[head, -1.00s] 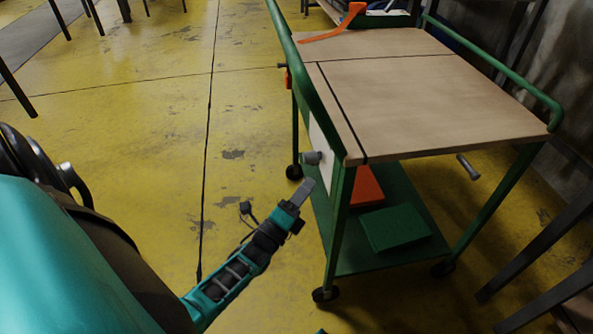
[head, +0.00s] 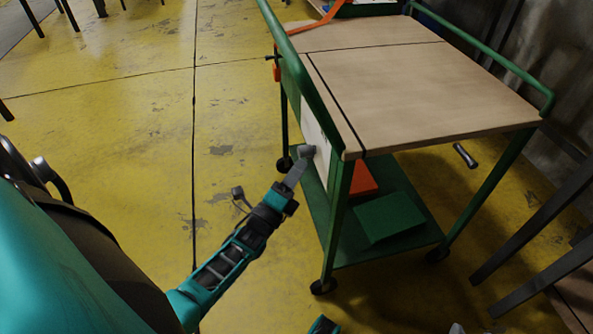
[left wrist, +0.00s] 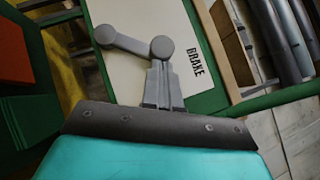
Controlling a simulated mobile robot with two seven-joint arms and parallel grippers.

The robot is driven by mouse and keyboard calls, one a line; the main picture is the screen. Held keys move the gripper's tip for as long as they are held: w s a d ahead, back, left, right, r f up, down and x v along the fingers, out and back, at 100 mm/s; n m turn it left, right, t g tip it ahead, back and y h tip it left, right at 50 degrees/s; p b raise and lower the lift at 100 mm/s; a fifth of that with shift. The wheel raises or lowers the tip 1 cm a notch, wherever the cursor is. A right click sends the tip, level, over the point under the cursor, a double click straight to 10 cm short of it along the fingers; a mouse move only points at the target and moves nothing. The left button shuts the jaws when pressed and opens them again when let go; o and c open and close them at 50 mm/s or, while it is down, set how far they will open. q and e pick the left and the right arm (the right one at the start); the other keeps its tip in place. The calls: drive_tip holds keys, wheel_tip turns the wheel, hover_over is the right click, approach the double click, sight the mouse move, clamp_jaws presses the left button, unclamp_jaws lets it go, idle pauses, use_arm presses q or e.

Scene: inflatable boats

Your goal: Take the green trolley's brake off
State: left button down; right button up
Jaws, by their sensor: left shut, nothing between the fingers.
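The green trolley (head: 337,215) stands right of centre in the head view, with a wooden top. Its near left end carries a white panel; in the left wrist view the panel (left wrist: 180,22) bears the word BRAKE. A grey brake lever (left wrist: 132,42) with two round ends lies against this panel. In the head view a grey round end of the lever (head: 303,151) shows. My left gripper (head: 297,170) is shut and empty, its fingertips (left wrist: 161,66) right at one round end of the lever. I cannot tell whether they touch it.
A green box (head: 390,217) and an orange one (head: 361,180) lie on the trolley's lower shelf. Dark legs (head: 535,225) of other furniture stand at the right. The yellow floor (head: 130,130) left of the trolley is open.

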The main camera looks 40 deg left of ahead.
drive_tip(key=shift+r, duration=0.1)
use_arm(q)
drive_tip(key=shift+w+a+r+n+p, duration=0.1)
drive_tip(key=shift+r+n+p, duration=0.3)
drive_tip(key=shift+p, duration=0.35)
drive_tip(key=shift+w+a+r+g+y+p, duration=0.1)
drive_tip(key=shift+r+g+y+p, duration=0.25)
drive_tip(key=shift+p, duration=0.35)
drive_tip(key=shift+w+a+r+n+g+p, duration=0.15)
drive_tip(key=shift+r+n+g+p, duration=0.3)
drive_tip(key=shift+p, duration=0.7)
drive_tip(key=w+a+r+n+g+h+p, duration=0.1)
drive_tip(key=w+a+r+n+g+p, duration=0.2)
drive_tip(key=w+a+n+g+p, duration=0.3)
drive_tip(key=shift+w+a+n+g+p, duration=0.5)
drive_tip(key=shift+a+p, duration=0.75)
drive_tip(key=shift+p, duration=1.4)
use_arm(e)
wheel_tip(320, 180, up, 11)
drive_tip(key=d, duration=0.2)
drive_tip(key=shift+s+d+h, duration=0.3)
drive_tip(key=shift+s+h, duration=0.1)
drive_tip(key=shift+s, duration=0.05)
